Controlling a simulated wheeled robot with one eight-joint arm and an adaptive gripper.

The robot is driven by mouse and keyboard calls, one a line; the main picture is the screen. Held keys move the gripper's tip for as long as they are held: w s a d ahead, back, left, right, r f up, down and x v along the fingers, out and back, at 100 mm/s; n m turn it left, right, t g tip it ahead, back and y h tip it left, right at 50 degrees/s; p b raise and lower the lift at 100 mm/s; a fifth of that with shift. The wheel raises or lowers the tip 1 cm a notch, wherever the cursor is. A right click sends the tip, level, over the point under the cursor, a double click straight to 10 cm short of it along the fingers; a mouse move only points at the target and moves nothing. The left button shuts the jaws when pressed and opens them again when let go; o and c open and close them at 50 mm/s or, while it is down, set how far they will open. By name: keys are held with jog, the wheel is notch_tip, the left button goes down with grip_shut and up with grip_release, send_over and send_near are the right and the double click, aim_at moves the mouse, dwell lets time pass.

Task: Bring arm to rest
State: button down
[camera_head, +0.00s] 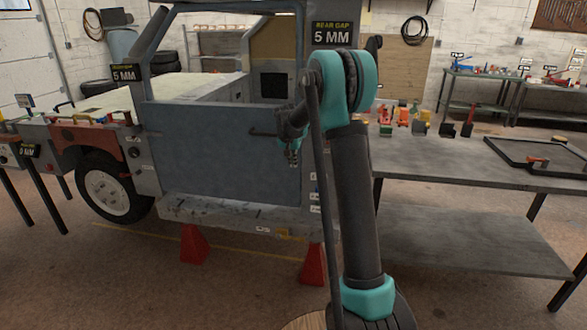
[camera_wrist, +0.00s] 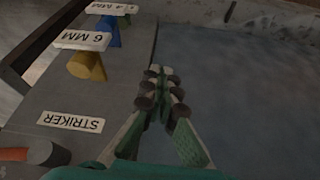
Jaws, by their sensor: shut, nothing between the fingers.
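My arm stands upright in the head view, with a dark grey link and teal joints. My gripper (camera_head: 293,158) hangs in front of the blue-grey vehicle door (camera_head: 215,160), pointing down. In the wrist view my gripper (camera_wrist: 160,75) has its fingertips together with nothing between them. The door's blue-grey surface (camera_wrist: 240,90) lies beyond the fingers there. I cannot tell the exact distance between the fingers and the door.
A workbench (camera_head: 450,172) on the right carries several small coloured tools and a black tray frame (camera_head: 540,160). Red stands (camera_head: 194,244) support the vehicle. The wrist view shows a "STRIKER" label (camera_wrist: 71,121), a yellow piece (camera_wrist: 86,66) and a "6 MM" label (camera_wrist: 82,40).

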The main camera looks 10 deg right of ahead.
jog(key=d+v, duration=0.1)
jog(key=v, duration=0.4)
jog(key=s+d+f+n+y, duration=0.1)
jog(key=s, duration=1)
jog(key=s+d+f+n, duration=0.1)
jog(key=s+f+n, duration=0.1)
jog(key=s, duration=1)
jog(key=s+f+n, duration=0.1)
jog(key=s+f, duration=0.3)
jog(key=s, duration=0.6)
jog(key=s+f+n+y, duration=0.1)
jog(key=s+f, duration=0.3)
jog(key=s, duration=0.7)
jog(key=shift+s+f, duration=0.25)
jog(key=shift+f, duration=0.1)
